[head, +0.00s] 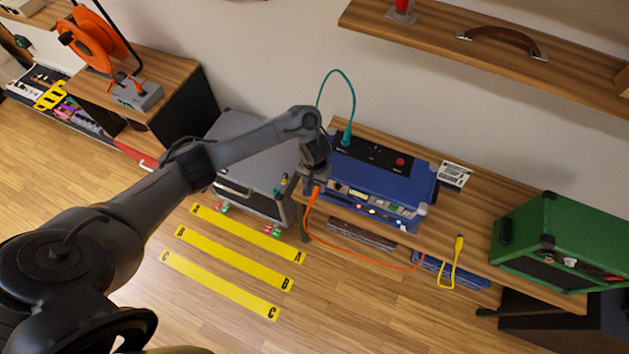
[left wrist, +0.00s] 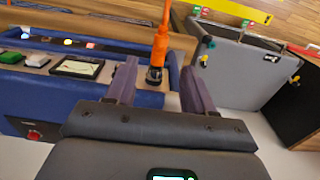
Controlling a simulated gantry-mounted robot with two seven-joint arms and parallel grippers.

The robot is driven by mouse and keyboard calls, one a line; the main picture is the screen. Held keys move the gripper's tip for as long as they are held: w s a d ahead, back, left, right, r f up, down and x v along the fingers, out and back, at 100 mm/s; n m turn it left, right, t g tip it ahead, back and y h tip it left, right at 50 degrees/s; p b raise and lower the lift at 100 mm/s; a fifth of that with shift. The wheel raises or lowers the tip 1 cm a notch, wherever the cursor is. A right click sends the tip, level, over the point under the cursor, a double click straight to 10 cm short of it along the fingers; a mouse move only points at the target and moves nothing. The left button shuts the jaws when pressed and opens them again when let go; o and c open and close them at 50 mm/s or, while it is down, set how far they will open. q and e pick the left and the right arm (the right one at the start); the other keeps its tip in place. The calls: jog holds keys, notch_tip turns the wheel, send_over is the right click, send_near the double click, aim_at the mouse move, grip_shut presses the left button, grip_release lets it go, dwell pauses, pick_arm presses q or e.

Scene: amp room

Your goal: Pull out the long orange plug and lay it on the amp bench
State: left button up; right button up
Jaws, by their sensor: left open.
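The long orange plug (head: 314,193) is at the left end of the blue amp (head: 375,180), its orange cable hanging down in front of the bench. In the left wrist view the orange plug (left wrist: 160,45) stands at a black socket (left wrist: 154,76) beside the blue amp's panel. My left gripper (head: 314,184) is open at the plug. In the left wrist view its fingers (left wrist: 158,68) show on either side of the plug, with gaps; contact is not visible. The wooden amp bench (head: 480,210) carries the amp. My right gripper is not in view.
A teal plug (head: 347,138) stands on top of the amp. A green amp (head: 548,240) occupies the bench's right end. A yellow cable (head: 458,262) hangs at the front. A grey case (head: 255,150) stands left.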

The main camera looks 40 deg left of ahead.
aim_at(314, 193)
pick_arm(q)
notch_tip(314, 193, down, 6)
jog(key=b, duration=0.3)
jog(key=shift+s+r, duration=0.1)
jog(key=shift+r, duration=0.05)
jog(key=shift+f+b, duration=0.3)
jog(key=shift+f, duration=0.65)
jog(key=shift+c, duration=0.4)
grip_shut()
jog(key=c, duration=0.6)
grip_release()
grip_shut()
